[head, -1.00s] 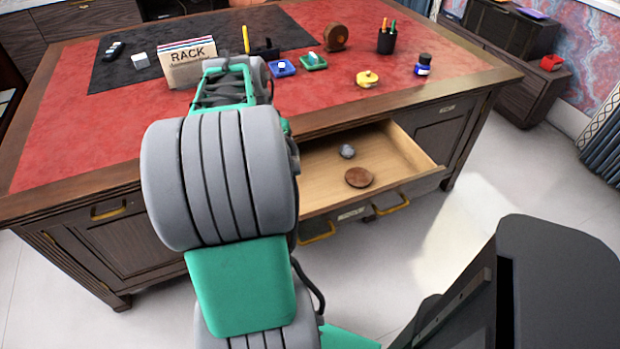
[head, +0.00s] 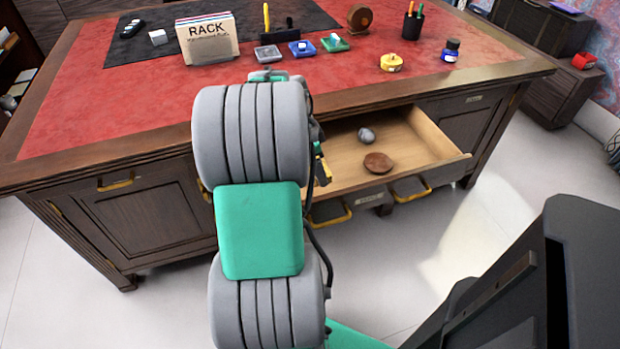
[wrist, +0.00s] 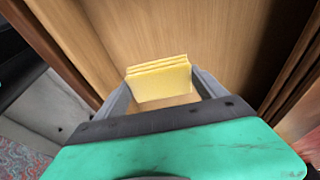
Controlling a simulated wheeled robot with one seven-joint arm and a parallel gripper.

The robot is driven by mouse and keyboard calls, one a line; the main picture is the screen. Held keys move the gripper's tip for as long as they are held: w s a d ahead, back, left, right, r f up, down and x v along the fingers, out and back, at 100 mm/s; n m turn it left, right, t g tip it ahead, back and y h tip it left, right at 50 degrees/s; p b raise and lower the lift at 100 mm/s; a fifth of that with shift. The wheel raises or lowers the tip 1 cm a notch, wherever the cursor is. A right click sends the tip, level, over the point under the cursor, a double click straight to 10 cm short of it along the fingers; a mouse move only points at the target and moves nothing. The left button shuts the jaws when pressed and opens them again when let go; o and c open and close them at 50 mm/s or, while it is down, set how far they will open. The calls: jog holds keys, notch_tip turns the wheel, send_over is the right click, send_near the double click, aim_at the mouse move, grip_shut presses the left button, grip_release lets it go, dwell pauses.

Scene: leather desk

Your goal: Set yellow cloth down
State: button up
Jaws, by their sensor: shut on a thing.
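The yellow cloth (wrist: 160,80), a folded stack of layers, sits between the two fingers of my gripper (wrist: 162,90) in the wrist view. My gripper is shut on it. Bare wood of the open drawer (wrist: 215,40) shows behind the cloth; I cannot tell how far apart they are. In the head view the open drawer (head: 436,146) is at the desk's front, and my arm hides most of my gripper. A small yellow and dark bit shows beside my arm at the drawer's left side.
A grey stone (head: 366,134) and a brown round disc (head: 378,162) lie in the drawer. The red desk top (head: 110,110) holds a card rack (head: 208,40), small coloured trays, a yellow round object (head: 391,62), an ink bottle (head: 451,50) and a pen cup (head: 412,26).

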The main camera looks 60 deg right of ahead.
jog(key=shift+w+a+f+b, duration=0.1)
jog(key=shift+w+f+b, duration=0.15)
jog(key=shift+f, duration=0.65)
jog(key=shift+w+a+f+b, duration=0.1)
jog(key=shift+w+f, duration=0.2)
jog(key=shift+f, duration=0.55)
jog(key=shift+w+f+b, duration=0.2)
jog(key=shift+w+f, duration=0.05)
jog(key=shift+f, duration=0.65)
jog(key=o, duration=1.3)
jog(key=shift+c, duration=0.2)
